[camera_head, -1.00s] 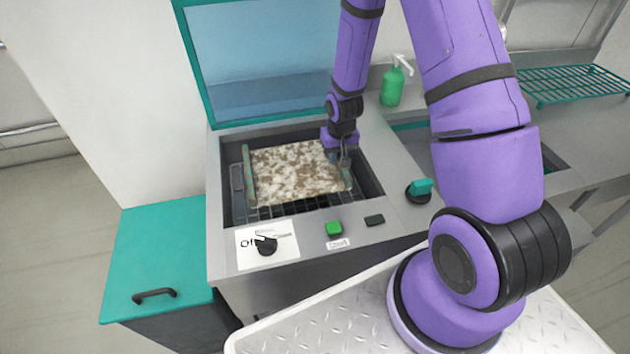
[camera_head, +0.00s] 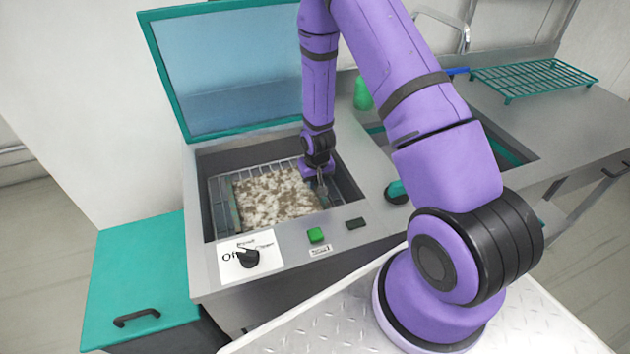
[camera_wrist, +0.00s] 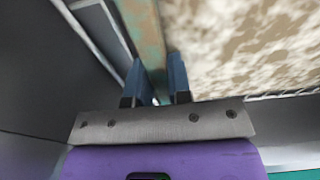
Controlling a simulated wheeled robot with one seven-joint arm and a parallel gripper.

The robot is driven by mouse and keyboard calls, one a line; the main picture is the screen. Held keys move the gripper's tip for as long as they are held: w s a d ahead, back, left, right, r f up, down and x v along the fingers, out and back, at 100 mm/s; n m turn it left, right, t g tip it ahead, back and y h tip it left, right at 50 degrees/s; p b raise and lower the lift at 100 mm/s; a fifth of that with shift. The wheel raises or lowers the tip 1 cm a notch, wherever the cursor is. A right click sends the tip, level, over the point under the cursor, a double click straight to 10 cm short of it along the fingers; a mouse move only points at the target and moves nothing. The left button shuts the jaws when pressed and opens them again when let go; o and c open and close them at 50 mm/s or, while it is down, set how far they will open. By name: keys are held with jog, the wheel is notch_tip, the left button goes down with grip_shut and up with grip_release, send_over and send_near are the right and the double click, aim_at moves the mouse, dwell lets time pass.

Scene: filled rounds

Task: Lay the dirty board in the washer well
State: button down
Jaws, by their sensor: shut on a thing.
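The dirty board (camera_head: 272,198) is a pale slab blotched with brown, with greenish strips along its ends. In the head view it lies roughly level inside the washer well (camera_head: 206,222), over the wire rack. Whether it rests fully on the rack is hard to tell. My gripper (camera_head: 322,196) reaches into the well at the board's right end. In the wrist view the blue fingers (camera_wrist: 156,78) stand either side of the board's greenish edge strip and are shut on it. The board's blotched face (camera_wrist: 265,45) fills the right of that view.
The washer's teal-framed lid (camera_head: 225,70) stands open behind the well. A teal knob (camera_head: 396,191), green bottle (camera_head: 363,94), sink and teal rack (camera_head: 535,78) are to the right.

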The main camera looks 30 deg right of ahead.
jog(key=shift+f, duration=0.1)
jog(key=c, duration=1.1)
grip_release()
jog(key=shift+o, duration=0.2)
